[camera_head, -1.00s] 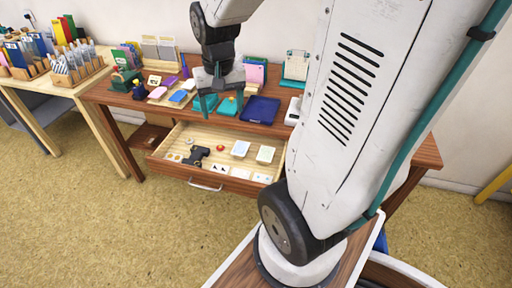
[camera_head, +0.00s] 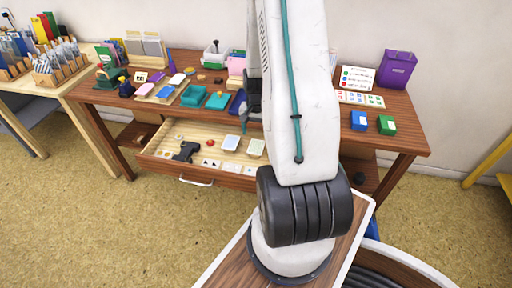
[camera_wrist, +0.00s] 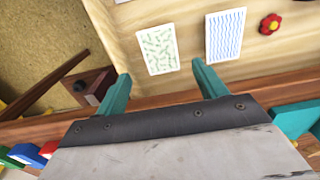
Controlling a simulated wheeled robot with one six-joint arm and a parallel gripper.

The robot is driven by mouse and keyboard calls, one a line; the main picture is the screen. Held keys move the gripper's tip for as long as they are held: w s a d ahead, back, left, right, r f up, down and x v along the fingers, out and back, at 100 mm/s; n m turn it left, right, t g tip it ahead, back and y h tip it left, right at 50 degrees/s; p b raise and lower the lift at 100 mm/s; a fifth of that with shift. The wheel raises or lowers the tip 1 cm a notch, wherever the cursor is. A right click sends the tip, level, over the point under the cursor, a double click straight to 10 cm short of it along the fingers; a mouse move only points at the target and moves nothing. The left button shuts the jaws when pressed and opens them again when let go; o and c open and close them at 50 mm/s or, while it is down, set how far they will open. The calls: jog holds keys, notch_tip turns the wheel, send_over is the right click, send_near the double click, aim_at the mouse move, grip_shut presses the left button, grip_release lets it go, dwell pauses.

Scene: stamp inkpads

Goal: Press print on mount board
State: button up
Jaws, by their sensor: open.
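My gripper (camera_wrist: 163,84) is open, with nothing between its teal fingers in the wrist view. In the head view it is mostly hidden behind my arm, over the desk's middle. In the wrist view a card with green marks (camera_wrist: 157,49) lies in the drawer near the fingertips, and a card with blue wavy lines (camera_wrist: 225,36) lies beside it. Two pale cards, (camera_head: 231,143) and (camera_head: 256,148), show in the head view drawer. A red flower-shaped piece (camera_wrist: 270,24) lies near them. I cannot tell which thing is the mount board or the print stamp.
The open drawer (camera_head: 160,159) also holds a dark tool (camera_head: 186,151) and small tiles. Teal trays, (camera_head: 193,95) and (camera_head: 217,100), stand on the desk. At right are a blue block (camera_head: 358,120), a green block (camera_head: 386,124), a sign (camera_head: 357,78) and a purple box (camera_head: 397,68).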

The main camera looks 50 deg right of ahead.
aim_at(256, 147)
jog(key=shift+f, duration=3.6)
jog(key=c, duration=0.7)
jog(key=shift+o, duration=0.2)
jog(key=shift+r, duration=3.55)
